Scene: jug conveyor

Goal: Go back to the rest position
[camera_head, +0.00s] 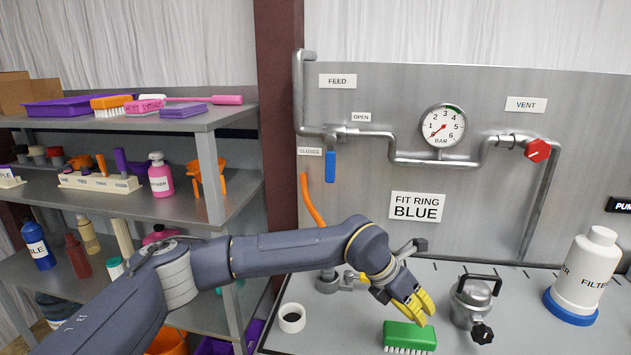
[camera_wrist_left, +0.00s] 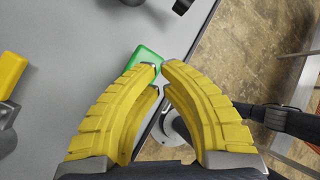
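My left gripper (camera_head: 424,306) reaches in from the left and hangs above the grey bench. Its yellow fingers are empty. In the left wrist view (camera_wrist_left: 159,67) their tips nearly meet, with only a sliver of gap. A green brush (camera_head: 409,334) with white bristles lies on the bench just below and in front of the fingers. It also shows in the left wrist view (camera_wrist_left: 147,57), partly hidden behind the fingertips. My right gripper is in neither view.
A metal pot with a black knob (camera_head: 469,300) stands right of the gripper. A white filter bottle on a blue ring (camera_head: 571,308) is farther right. Loaded shelves (camera_head: 212,166) stand at left. Pipes and a gauge (camera_head: 443,126) line the panel behind.

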